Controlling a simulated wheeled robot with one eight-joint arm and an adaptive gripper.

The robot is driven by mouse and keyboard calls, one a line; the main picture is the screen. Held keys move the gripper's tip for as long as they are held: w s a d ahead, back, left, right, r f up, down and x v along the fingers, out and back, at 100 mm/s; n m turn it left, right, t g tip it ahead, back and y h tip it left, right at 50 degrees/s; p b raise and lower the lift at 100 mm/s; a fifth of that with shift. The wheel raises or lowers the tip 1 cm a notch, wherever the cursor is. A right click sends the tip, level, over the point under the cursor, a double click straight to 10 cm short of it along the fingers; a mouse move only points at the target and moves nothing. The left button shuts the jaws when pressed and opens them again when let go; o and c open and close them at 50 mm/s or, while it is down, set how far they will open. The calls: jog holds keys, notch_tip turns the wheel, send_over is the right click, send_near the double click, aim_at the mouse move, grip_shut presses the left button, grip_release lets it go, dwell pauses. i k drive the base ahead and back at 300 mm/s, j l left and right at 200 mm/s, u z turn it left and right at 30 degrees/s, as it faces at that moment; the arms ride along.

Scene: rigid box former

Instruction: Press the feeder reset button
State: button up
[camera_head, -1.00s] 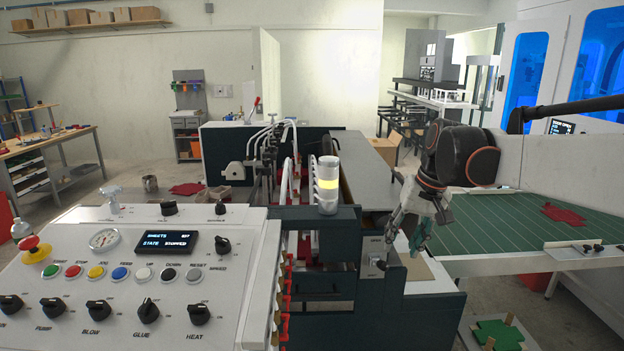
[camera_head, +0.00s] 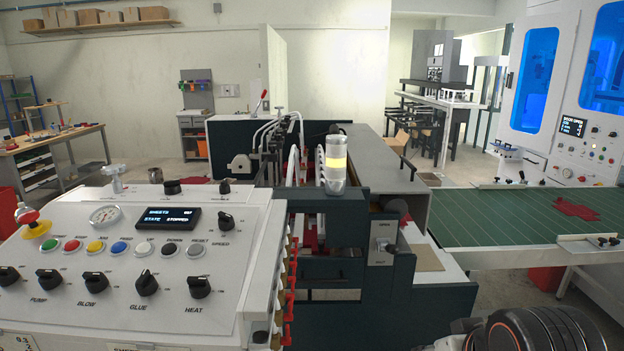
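The reset button (camera_head: 196,250) is a grey round button at the right end of the button row on the sloped white control panel (camera_head: 120,295), under the label RESET. A dark button (camera_head: 169,250) marked DOWN is just left of it. The panel display (camera_head: 168,218) reads STATE STOPPED. My gripper is not in view. Only a dark, rounded part of my arm shows at the bottom right corner, well to the right of the panel. Nothing covers the reset button.
A red emergency stop (camera_head: 27,213) and several rotary knobs share the panel. The grey cover (camera_head: 385,165) and a green-topped table (camera_head: 490,215) lie to the right. The space above the panel is clear.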

aim_at(196, 248)
jog(key=k+u, duration=0.15)
jog(key=u, duration=1.35)
